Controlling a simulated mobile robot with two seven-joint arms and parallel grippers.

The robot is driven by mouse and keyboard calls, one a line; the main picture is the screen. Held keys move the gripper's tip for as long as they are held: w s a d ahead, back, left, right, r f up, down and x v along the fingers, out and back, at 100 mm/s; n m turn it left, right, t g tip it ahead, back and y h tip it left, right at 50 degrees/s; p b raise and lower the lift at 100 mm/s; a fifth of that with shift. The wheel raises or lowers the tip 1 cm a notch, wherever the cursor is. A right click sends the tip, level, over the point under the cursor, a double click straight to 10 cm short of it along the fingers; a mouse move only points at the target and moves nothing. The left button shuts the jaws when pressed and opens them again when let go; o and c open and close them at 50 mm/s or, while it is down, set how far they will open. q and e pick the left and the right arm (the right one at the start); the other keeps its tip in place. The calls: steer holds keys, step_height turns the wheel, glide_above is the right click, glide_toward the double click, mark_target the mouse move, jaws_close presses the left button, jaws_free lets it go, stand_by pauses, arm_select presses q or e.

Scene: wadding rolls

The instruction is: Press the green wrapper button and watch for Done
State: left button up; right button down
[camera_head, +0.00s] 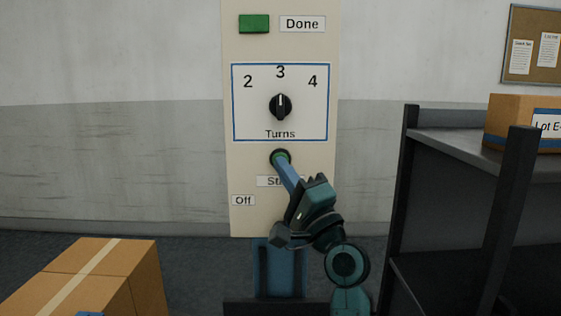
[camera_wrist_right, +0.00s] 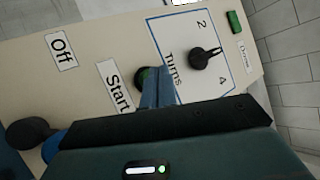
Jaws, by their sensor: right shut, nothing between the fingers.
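The wrapper's cream control panel (camera_head: 237,175) stands upright ahead of me. Its green round button (camera_head: 279,154) sits in a dark ring above the Start label (camera_head: 267,181), which my gripper partly covers. My right gripper (camera_head: 281,162) is shut, its blue fingertips at the button's face; they appear to touch it, but how far it is pressed I cannot tell. In the right wrist view the fingers hide part of the button (camera_wrist_right: 142,77). A green rectangular lamp (camera_head: 254,24) sits beside the Done label (camera_head: 302,24).
The black Turns dial (camera_head: 280,106) points to 3, just above my fingers. An Off label (camera_head: 243,200) is lower left. A cardboard box (camera_head: 85,270) stands front left. A dark shelf (camera_head: 455,145) with a Lot box (camera_head: 510,120) stands close on the right.

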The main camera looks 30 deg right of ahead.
steer(key=shift+w, duration=0.1)
stand_by(0.7)
steer(key=shift+w+d, duration=0.2)
steer(key=shift+w, duration=0.05)
